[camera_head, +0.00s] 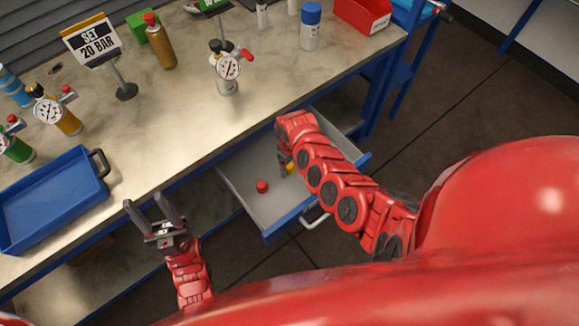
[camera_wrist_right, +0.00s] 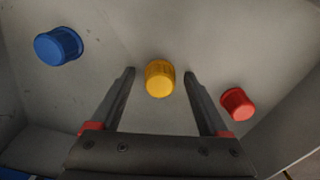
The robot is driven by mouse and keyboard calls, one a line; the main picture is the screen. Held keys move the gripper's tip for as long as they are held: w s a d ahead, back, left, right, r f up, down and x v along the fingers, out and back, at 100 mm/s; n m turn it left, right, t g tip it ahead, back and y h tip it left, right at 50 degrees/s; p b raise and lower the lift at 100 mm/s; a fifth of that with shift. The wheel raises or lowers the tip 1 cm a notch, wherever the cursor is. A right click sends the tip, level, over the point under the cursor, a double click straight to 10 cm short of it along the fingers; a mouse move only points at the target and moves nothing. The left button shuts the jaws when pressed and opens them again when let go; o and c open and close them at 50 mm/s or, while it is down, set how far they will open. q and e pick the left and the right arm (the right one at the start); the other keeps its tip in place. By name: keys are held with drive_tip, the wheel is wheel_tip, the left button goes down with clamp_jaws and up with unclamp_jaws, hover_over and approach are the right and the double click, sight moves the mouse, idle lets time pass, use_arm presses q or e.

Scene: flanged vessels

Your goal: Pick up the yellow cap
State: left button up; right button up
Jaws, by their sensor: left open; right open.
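The yellow cap (camera_wrist_right: 160,78) lies on the grey drawer floor, seen in the right wrist view between the tips of my right gripper (camera_wrist_right: 160,82). The fingers are open, with a gap on each side of the cap. In the head view the yellow cap (camera_head: 289,168) is partly hidden by my right gripper (camera_head: 285,165), which reaches down into the open drawer (camera_head: 240,179). My left gripper (camera_head: 157,211) is open and empty in front of the workbench, left of the drawer.
A red cap (camera_wrist_right: 238,104) and a blue cap (camera_wrist_right: 58,46) lie either side of the yellow one. A blue tray (camera_head: 52,200) sits at the bench's left. Gauged vessels, including one with a red handle (camera_head: 228,70), stand on the workbench (camera_head: 165,125).

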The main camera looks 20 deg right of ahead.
clamp_jaws()
drive_tip(key=shift+r, duration=0.1)
idle(0.3)
